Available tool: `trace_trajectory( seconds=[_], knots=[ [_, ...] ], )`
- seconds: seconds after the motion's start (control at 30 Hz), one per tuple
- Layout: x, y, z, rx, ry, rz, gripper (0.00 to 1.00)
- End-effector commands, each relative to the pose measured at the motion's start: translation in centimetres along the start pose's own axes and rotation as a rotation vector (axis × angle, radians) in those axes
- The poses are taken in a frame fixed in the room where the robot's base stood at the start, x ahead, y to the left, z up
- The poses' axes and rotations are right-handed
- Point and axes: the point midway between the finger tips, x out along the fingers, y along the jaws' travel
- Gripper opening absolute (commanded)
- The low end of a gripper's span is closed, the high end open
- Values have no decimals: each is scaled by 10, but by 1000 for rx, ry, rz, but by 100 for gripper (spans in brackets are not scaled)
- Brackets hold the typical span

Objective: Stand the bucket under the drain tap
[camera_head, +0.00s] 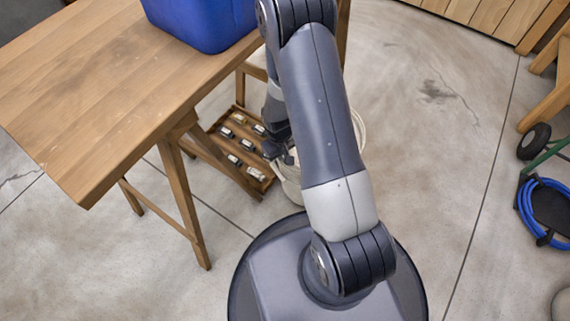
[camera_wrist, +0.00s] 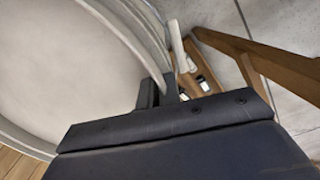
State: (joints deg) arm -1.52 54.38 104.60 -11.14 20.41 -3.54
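The bucket (camera_head: 288,188) is pale cream and stands low, close in front of my base, largely hidden behind my arm in the head view. In the wrist view its round rim and pale inside fill the left side (camera_wrist: 60,75). My gripper (camera_head: 280,150) is at the bucket's left rim in the head view. In the wrist view the dark fingers (camera_wrist: 160,92) sit close on either side of the rim and look shut on it. A blue container (camera_head: 205,22) stands on the wooden table. No drain tap can be made out.
The wooden table (camera_head: 85,95) fills the left, its legs near the bucket. A wooden tray (camera_head: 222,160) with several small items lies on the floor beneath. A coiled blue hose (camera_head: 549,210) and a wheel (camera_head: 533,141) are at right. The floor between is clear.

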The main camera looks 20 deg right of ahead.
Motion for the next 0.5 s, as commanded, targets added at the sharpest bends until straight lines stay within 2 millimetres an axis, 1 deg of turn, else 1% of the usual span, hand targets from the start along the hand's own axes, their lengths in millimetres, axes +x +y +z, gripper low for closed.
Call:
trace_trajectory(
  seconds=[0.13, 0.33, 0.5],
  knots=[
    [10, 0, -1, 0, 3, 1, 0],
    [36, -2, 0, -2, 1, 0, 0],
    [37, -2, -1, -1, 4, 1, 0]
  ],
)
